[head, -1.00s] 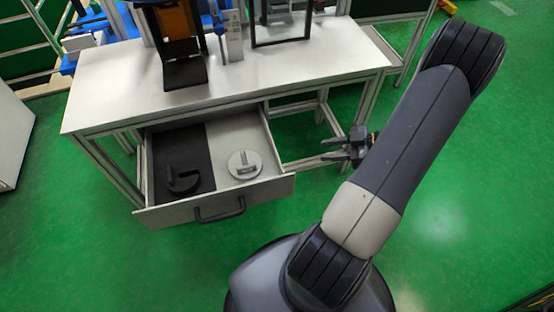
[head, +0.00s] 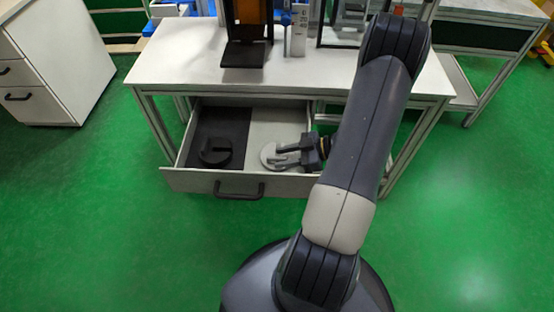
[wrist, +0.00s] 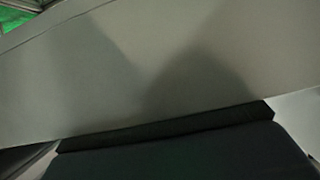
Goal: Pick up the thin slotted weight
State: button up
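In the head view two slotted weights lie in the open drawer (head: 237,181). A dark one (head: 215,152) with an upright grip lies on the black left half. A pale, flat round one (head: 267,154) lies on the light right half; it looks like the thin one, though I cannot be sure of thicknesses. My gripper (head: 277,156) is over the right half, its two fingers apart and pointing left. The fingers overlap the pale weight in the picture and partly hide it. I cannot tell whether they touch it. Neither weight can be made out in the wrist view.
The drawer hangs under a white-topped table (head: 190,62), whose edge is close behind my gripper. A black stand (head: 245,50) and frames stand on the table. A white cabinet (head: 55,70) is at the far left. Green floor in front is clear.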

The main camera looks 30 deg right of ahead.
jog(key=shift+x, duration=0.9)
jog(key=shift+c, duration=0.2)
grip_shut()
jog(key=shift+r, duration=0.1)
dwell(0.4)
